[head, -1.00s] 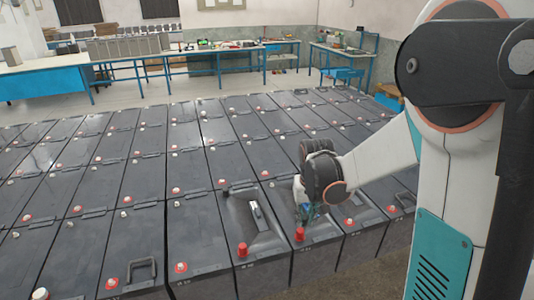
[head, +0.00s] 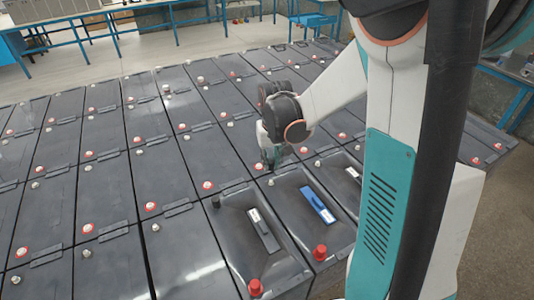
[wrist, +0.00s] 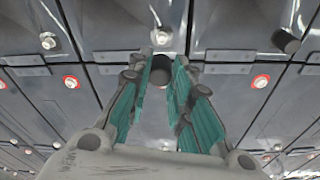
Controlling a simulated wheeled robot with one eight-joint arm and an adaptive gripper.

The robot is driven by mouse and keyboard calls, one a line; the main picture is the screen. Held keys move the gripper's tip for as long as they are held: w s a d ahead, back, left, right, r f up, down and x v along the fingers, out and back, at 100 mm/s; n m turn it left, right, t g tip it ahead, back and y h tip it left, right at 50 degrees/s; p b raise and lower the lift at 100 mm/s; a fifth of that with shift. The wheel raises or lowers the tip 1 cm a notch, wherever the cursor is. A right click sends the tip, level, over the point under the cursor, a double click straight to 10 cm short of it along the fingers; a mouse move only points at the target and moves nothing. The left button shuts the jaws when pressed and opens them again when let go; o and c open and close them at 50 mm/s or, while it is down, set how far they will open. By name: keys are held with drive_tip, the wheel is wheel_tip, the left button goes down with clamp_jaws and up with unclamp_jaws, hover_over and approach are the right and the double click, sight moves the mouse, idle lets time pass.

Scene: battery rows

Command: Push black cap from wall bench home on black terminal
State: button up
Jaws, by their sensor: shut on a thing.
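My gripper (head: 270,163) points down above the far-left corner of a grey battery with a blue handle (head: 318,205) and a red cap (head: 320,252) at its near end. In the wrist view my gripper (wrist: 161,82) is shut on a dark round piece, the black cap (wrist: 160,75). A bare silver terminal (wrist: 161,37) shows just beyond the fingertips, apart from the cap in that picture. In the head view the terminal (head: 271,183) shows just below my fingers.
The battery to the left has a black cap (head: 215,202) and a red cap (head: 255,287) on it. Rows of grey batteries with red-ringed and silver terminals fill the floor around. Blue-framed benches (head: 150,20) stand along the back wall.

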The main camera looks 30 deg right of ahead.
drive_tip(key=b, duration=0.3)
hover_over(271, 182)
drive_tip(key=shift+w+f, duration=0.1)
drive_tip(key=shift+f, duration=2.05)
drive_tip(key=shift+f+b, duration=1.4)
idle(1.3)
drive_tip(key=o, duration=0.8)
drive_tip(key=o, duration=0.5)
